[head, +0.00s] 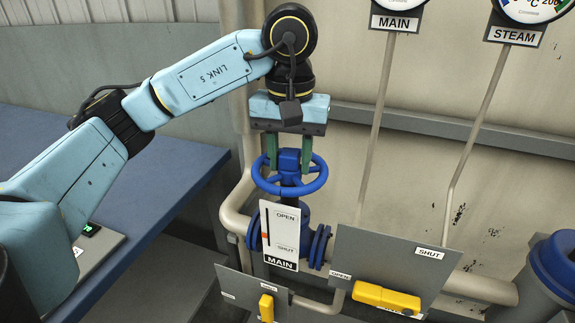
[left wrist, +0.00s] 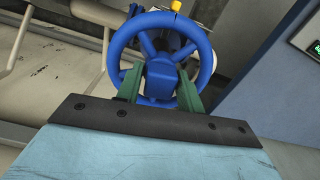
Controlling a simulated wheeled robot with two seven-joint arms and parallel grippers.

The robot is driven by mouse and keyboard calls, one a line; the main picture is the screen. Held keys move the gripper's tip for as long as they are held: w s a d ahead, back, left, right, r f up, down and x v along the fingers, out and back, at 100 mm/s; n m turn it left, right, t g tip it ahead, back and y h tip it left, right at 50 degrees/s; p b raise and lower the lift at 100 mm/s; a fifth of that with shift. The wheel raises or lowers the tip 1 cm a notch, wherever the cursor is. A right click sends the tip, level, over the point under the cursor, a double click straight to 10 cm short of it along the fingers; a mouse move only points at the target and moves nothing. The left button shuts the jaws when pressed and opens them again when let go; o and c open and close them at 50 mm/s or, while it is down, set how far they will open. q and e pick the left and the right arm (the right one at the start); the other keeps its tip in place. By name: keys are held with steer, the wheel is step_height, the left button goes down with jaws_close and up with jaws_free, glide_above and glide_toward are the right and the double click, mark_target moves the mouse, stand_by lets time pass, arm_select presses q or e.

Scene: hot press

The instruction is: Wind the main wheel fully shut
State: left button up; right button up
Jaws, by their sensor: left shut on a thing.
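The main wheel is a blue handwheel (head: 318,180) on a blue valve, below my left gripper in the head view. It fills the upper middle of the left wrist view (left wrist: 205,70). My left gripper (head: 288,165) comes down from above, its two green fingers (left wrist: 160,90) shut on the wheel's blue hub. A white indicator plate (head: 285,236) marked OPEN, SHUT and MAIN stands in front of the valve. My right gripper is in neither view.
A grey panel with a yellow lever (head: 387,298) stands right of the valve, labelled OPEN and SHUT. A smaller yellow handle (head: 266,307) is at lower left. Gauges on thin stems, labelled MAIN (head: 396,22) and STEAM (head: 515,36), stand behind. A blue bench (head: 160,175) lies left.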

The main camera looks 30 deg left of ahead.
arm_select(q)
steer(key=m, duration=1.3)
steer(key=shift+b, duration=0.35)
steer(key=o, duration=0.8)
